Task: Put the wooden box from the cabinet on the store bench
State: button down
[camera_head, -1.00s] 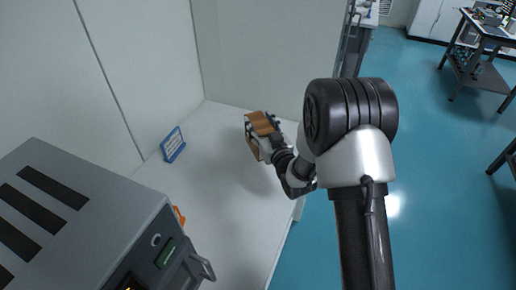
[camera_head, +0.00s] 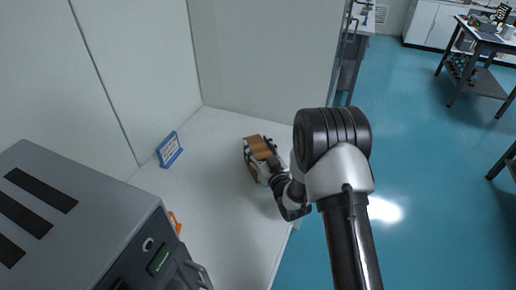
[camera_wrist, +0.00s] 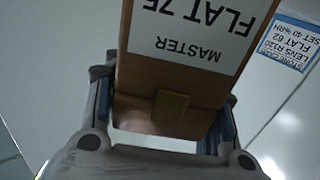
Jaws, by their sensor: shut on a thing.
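The wooden box (camera_head: 259,147) is brown, with a white label reading "MASTER FLAT 75" in the wrist view (camera_wrist: 195,50). My gripper (camera_head: 262,160) is shut on it, with one finger on each side of the box in the wrist view (camera_wrist: 162,105). The box is over the white bench top (camera_head: 215,185) near the back corner. I cannot tell whether it touches the surface. A blue-framed card (camera_head: 169,150) stands by the left wall; in the wrist view the card (camera_wrist: 288,45) reads "STORE CARD LENS R120 FLAT 62 SET 40 %RH".
A grey cabinet-like instrument (camera_head: 80,220) fills the near left of the bench. A small orange thing (camera_head: 175,222) shows beside it. Pale walls close the bench at the back and left. Blue floor (camera_head: 420,150) is open to the right, with dark tables (camera_head: 480,75) beyond.

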jog(key=c, duration=0.7)
grip_release()
jog(key=shift+s+d, duration=0.15)
jog(key=shift+s, duration=0.1)
jog(key=p+v, duration=0.2)
jog(key=v, duration=0.9)
jog(key=d+r+g+h, duration=0.4)
jog(key=d+r+h, duration=0.15)
jog(key=r, duration=0.45)
jog(key=s+d+r+m+g+h, duration=0.1)
jog(key=s+d+r+m+g, duration=0.1)
jog(key=s+r, duration=0.35)
jog(key=s+d+r+m+g+h, duration=0.1)
jog(key=s+d+r+g, duration=0.1)
jog(key=s, duration=0.6)
jog(key=s+r+m+g, duration=0.1)
jog(key=s+g, duration=0.3)
jog(key=s, duration=1.4)
jog(key=shift+s+a+m, duration=0.25)
jog(key=shift+s+m, duration=0.05)
jog(key=shift+s, duration=0.05)
